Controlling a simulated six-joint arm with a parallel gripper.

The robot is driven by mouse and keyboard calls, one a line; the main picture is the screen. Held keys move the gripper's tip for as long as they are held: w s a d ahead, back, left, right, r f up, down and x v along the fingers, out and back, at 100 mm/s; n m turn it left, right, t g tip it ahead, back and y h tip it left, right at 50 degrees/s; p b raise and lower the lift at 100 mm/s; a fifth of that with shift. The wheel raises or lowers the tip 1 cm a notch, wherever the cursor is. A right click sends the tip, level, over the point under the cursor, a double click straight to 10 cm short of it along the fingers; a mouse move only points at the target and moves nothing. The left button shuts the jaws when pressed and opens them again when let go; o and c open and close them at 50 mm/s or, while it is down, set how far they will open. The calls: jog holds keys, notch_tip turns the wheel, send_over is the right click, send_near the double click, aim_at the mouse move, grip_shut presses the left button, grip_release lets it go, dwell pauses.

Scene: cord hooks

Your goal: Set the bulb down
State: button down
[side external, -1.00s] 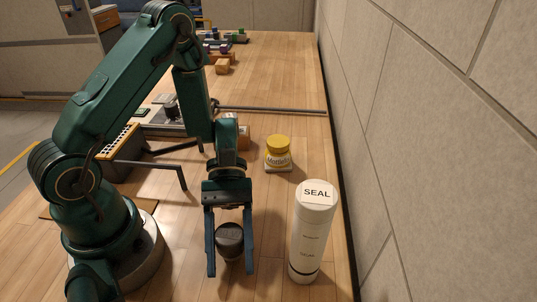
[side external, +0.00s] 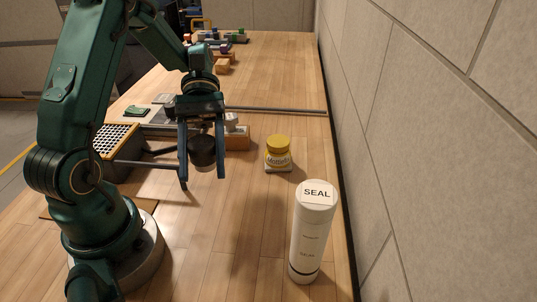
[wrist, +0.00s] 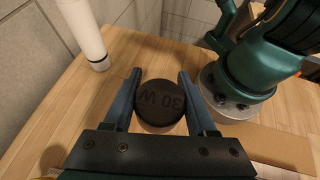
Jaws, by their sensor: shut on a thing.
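The bulb (side external: 202,149) is a round, dark piece with a slightly paler lower end. My gripper (side external: 203,177) points down and is shut on the bulb, one blue finger on each side. In the side view the bulb hangs above the wooden table, in front of a small wooden block. The gripper also shows in the wrist view (wrist: 159,75). Whether anything lies right under the bulb is hidden.
A yellow-lidded jar (side external: 278,153) stands right of the gripper. A tall white "SEAL" cylinder (side external: 312,235) stands nearer, by the wall. A gridded box (side external: 116,139) and dark bars are at left; a wooden block (side external: 238,138) is behind.

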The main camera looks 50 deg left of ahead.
jog(key=w+d+n+t+h, duration=0.15)
jog(key=w+n+t, duration=0.3)
jog(key=w, duration=0.85)
jog(key=x, duration=0.4)
jog(key=w+x, duration=0.1)
jog(key=x, duration=0.3)
jog(key=w+x, duration=0.1)
jog(key=x, duration=0.3)
jog(key=shift+d+f, duration=0.25)
jog(key=shift+d, duration=0.2)
jog(key=shift+d+f, duration=0.1)
jog(key=shift+f, duration=2)
jog(key=shift+c, duration=1)
grip_release()
jog(key=shift+f, duration=0.1)
